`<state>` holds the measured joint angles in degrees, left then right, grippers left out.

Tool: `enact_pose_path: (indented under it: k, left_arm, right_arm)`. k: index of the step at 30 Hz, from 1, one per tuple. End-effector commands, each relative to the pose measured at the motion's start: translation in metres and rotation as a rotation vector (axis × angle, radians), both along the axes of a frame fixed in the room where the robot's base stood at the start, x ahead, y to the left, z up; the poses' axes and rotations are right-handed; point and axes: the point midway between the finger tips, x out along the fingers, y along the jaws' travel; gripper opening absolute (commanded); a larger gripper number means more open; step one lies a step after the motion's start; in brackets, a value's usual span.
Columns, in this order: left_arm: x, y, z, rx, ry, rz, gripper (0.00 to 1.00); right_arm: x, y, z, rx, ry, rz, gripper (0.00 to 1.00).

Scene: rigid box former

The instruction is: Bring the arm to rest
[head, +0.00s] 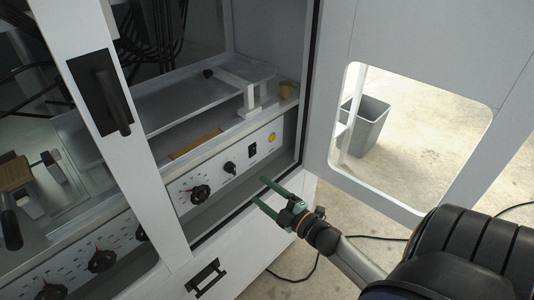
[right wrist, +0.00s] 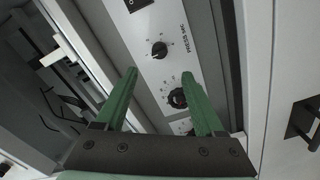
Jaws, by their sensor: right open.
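My right gripper (head: 265,192) has green fingers. It is open and empty, at the lower edge of the machine's doorway in the head view. In the right wrist view its two fingers (right wrist: 158,80) stand apart in front of the control panel (right wrist: 185,45), with a black knob (right wrist: 177,98) showing between the tips. I cannot tell from the picture how far the tips are from the panel. My right arm comes in from the lower right of the head view. My left gripper does not show.
The box former's control panel (head: 226,170) carries black knobs and a yellow button (head: 271,137). A door with a window (head: 348,210) stands open to the right. A grey bin (head: 366,125) shows through it. A black cable (head: 300,278) lies on the floor.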

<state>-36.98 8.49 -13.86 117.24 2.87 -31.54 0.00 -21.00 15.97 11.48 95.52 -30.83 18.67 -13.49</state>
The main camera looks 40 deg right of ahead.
Motion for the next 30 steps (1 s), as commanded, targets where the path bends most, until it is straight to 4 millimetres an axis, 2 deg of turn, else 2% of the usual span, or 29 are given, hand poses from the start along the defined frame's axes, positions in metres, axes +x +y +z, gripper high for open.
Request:
enact_pose_path:
  k: [5, 23, 26, 29, 30]
  left_arm:
    - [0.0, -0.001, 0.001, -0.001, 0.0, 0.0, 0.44]
    - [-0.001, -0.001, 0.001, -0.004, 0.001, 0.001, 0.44]
    - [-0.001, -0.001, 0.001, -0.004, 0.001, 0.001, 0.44]
    - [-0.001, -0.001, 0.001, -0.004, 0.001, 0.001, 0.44]
    - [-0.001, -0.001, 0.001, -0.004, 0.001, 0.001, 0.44]
  right_arm:
    - [-0.01, -0.001, 0.0, 0.001, 0.0, -0.001, 0.71]
    - [-0.01, 0.001, -0.001, 0.012, 0.005, -0.003, 0.71]
    - [-0.015, 0.012, -0.01, 0.085, 0.048, -0.024, 0.71]
    - [-0.027, 0.038, -0.03, 0.251, 0.154, -0.069, 0.71]
    - [-0.034, 0.053, -0.041, 0.339, 0.216, -0.091, 0.71]
